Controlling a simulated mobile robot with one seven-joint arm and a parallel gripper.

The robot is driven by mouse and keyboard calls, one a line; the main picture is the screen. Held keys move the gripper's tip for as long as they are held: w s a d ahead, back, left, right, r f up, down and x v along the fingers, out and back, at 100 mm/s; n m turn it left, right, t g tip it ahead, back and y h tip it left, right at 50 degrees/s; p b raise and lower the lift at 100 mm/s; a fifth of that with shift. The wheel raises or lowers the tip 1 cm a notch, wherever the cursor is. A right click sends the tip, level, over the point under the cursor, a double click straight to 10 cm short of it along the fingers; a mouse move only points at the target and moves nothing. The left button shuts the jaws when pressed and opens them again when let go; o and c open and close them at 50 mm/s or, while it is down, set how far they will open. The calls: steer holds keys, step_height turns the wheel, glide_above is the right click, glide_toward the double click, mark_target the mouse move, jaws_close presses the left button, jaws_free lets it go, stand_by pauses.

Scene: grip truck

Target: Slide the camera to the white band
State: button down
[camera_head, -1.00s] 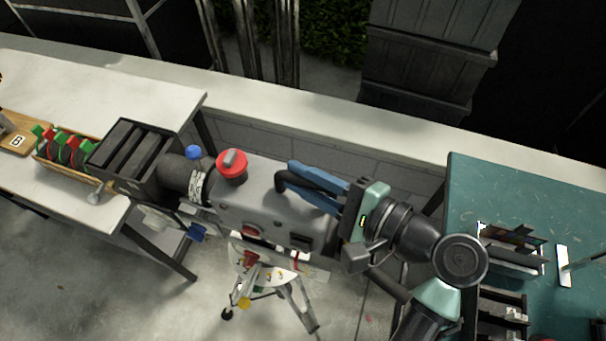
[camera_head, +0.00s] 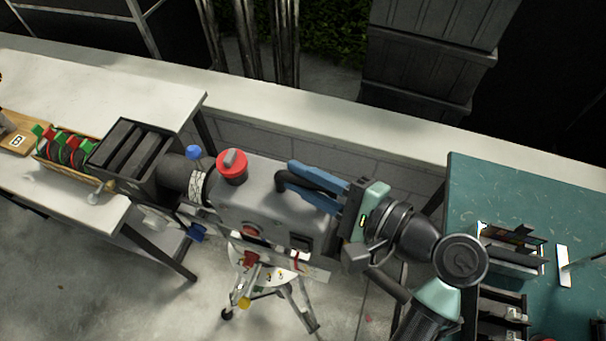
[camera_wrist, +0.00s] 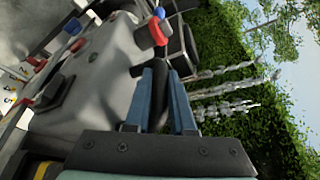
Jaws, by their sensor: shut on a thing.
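The grey film camera (camera_head: 262,199) stands on a tripod (camera_head: 283,290), with its lens and black matte box (camera_head: 134,157) pointing left. A red knob (camera_head: 232,167) sits on its top. My gripper (camera_head: 290,174) has blue fingers and is shut on the black handle at the rear of the camera. In the wrist view the dark handle (camera_wrist: 160,107) shows between the fingers. A plate (camera_head: 317,270) runs under the camera body and shows below it. Small red and white marks show there, but I cannot tell clearly which is the white band.
A pale table (camera_head: 62,85) stands at the left with a wooden box (camera_head: 75,170) of red and green items. A green table (camera_head: 530,195) at the right holds dark trays and tools. A low wall and dark crates (camera_head: 420,75) are behind.

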stand_by(0.4)
steer(key=shift+w+a+r+p, duration=0.15)
steer(key=shift+a+r+p, duration=0.05)
steer(key=shift+a+p, duration=0.4)
steer(key=shift+w+a+f, duration=0.2)
steer(key=shift+w+a, duration=0.05)
steer(key=shift+a, duration=0.45)
steer(key=c, duration=0.8)
jaws_free()
steer(key=shift+d, duration=0.15)
steer(key=shift+o, duration=0.2)
steer(key=b+v, duration=0.3)
steer(key=v, duration=1)
